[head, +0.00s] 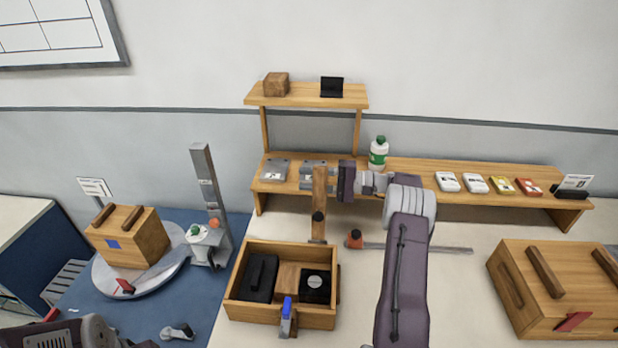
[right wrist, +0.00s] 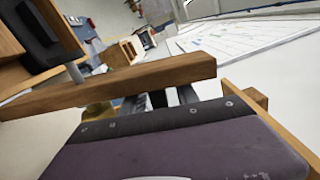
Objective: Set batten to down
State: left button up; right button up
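The batten (head: 319,192) appears to be the wooden strip standing upright in front of the shelf, with a black knob (head: 318,216) near its lower end. My right gripper (head: 340,181) is at the right of the strip's upper part, very close to it. In the right wrist view a wooden bar (right wrist: 110,85), seemingly the same strip, crosses in front of the gripper and hides the fingertips. I cannot tell whether the fingers touch it or how far they are open. My left arm shows at the bottom left; its gripper is not in view.
An open wooden box (head: 236,298) with black items stands below the strip. An orange-topped piece (head: 354,239) and a metal rod (head: 450,249) lie to its right. A green-capped bottle (head: 378,153) stands on the shelf. A wooden case (head: 555,290) is at right, another (head: 128,237) on a turntable at left.

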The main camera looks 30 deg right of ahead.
grip_shut()
dwell(1.4)
